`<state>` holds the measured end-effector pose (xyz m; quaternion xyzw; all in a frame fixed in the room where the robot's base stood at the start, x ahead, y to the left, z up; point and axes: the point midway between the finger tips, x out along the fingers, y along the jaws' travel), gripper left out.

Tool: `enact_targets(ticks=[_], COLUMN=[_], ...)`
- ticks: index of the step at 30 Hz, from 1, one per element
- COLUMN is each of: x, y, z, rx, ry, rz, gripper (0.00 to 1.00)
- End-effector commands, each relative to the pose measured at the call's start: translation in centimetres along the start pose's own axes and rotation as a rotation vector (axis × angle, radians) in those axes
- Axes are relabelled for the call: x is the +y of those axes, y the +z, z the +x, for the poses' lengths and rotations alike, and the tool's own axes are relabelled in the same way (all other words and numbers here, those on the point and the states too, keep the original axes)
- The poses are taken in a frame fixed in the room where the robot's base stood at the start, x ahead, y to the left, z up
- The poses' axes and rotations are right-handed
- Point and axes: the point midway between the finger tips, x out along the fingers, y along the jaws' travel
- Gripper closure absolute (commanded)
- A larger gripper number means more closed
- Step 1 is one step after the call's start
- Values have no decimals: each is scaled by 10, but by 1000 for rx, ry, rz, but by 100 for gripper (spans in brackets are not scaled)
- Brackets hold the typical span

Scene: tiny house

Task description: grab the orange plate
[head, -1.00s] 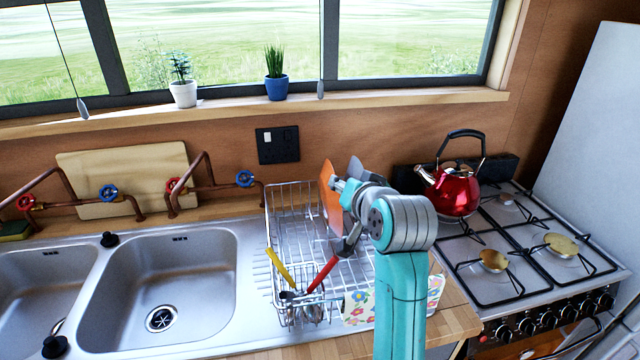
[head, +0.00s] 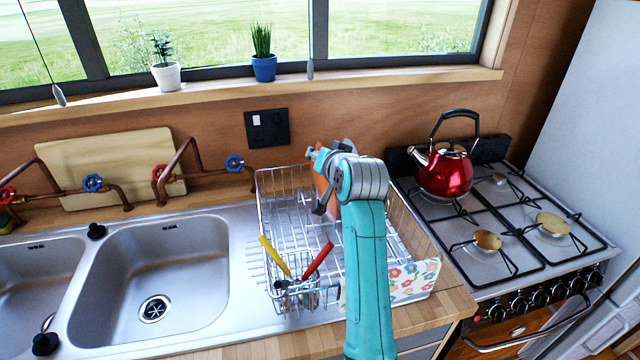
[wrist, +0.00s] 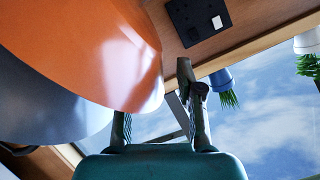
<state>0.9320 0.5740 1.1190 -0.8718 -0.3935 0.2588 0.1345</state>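The orange plate (head: 320,184) stands on edge at the back of the wire dish rack, partly hidden behind my gripper and arm in the head view. In the wrist view the orange plate (wrist: 95,45) fills the upper left, with a grey plate (wrist: 40,105) behind it. My gripper (wrist: 155,95) is open, with a clear gap between its fingers. The orange plate's lower edge covers the tip of the left finger; the right finger stands apart from the plate. I cannot tell whether the left finger touches it.
The wire dish rack (head: 262,205) also holds a cutlery basket with yellow and red handles and a flower-patterned item (head: 410,280). A red kettle (head: 445,172) stands on the stove to the right. The sink (head: 155,285) lies left. Potted plants line the windowsill.

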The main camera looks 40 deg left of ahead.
Motion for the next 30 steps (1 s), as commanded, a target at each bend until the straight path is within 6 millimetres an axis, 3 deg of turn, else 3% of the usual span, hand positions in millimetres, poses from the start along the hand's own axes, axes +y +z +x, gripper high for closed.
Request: enact_targets(ticks=[5, 12, 17, 30], x=[0, 0, 0, -1], y=[0, 0, 0, -2], z=[14, 15, 15, 14], rx=[0, 0, 0, 2], ry=[0, 0, 0, -1], rz=[0, 0, 0, 0], gripper=[64, 64, 100, 100])
